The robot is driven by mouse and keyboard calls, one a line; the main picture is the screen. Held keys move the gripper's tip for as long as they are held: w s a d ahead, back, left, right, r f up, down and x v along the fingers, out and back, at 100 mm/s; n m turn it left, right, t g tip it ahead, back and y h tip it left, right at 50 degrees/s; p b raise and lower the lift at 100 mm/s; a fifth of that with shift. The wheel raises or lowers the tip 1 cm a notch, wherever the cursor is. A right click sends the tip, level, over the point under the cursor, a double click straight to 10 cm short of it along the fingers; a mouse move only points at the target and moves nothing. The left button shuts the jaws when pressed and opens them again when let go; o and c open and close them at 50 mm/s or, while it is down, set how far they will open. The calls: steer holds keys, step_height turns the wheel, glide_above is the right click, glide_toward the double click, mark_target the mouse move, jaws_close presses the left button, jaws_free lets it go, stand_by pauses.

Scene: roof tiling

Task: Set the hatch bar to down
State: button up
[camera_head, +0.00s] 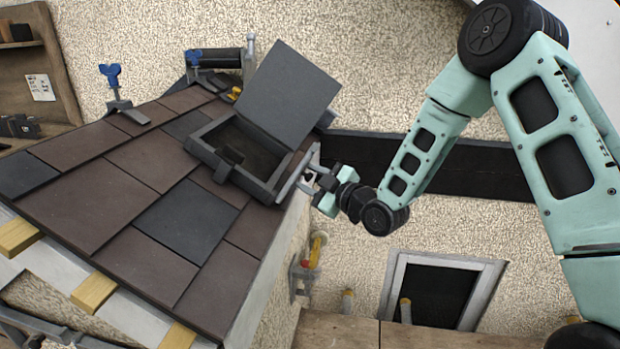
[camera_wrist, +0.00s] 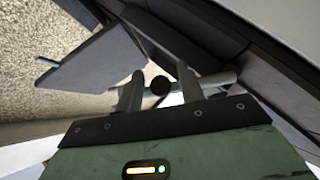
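The roof hatch has a dark frame (camera_head: 205,150) set in the tiles, and its dark lid (camera_head: 288,92) stands raised and tilted back. A light grey bar (camera_head: 297,174) slants along the roof's right edge, beside the hatch. In the wrist view a grey round bar (camera_wrist: 215,79) runs crosswise by my fingertips; it looks like the same bar. My gripper (camera_head: 311,181) is at this bar, right of the hatch. In the wrist view my gripper (camera_wrist: 160,82) has its two fingers apart, with a round black end between them and gaps on both sides. Contact with the bar is unclear.
Brown and dark tiles (camera_head: 143,180) cover the sloping roof. Blue-topped clamps (camera_head: 112,78) stand along its upper edge. A dark beam (camera_head: 440,165) crosses the wall behind my arm. A framed dark opening (camera_head: 435,292) is below.

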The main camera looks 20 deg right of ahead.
steer(key=shift+w, duration=0.15)
jaws_close()
steer(key=shift+w+f+g+y+p, duration=0.35)
steer(key=shift+w+g+y, duration=0.15)
steer(key=shift+g, duration=0.15)
steer(key=shift+w+f+g+y+p, duration=0.3)
steer(key=shift+w+g+y+p, duration=0.15)
steer(key=shift+g, duration=0.2)
steer(key=shift+w+a+f+m+g+y+p, duration=0.25)
steer(key=shift+w+f+g+y+p, duration=0.15)
steer(key=shift+f+g+y+p, duration=0.4)
steer(key=shift+w+a+f+m+g+y+p, duration=0.25)
steer(key=shift+w+f+g+y+p, duration=0.2)
steer(key=shift+g, duration=0.55)
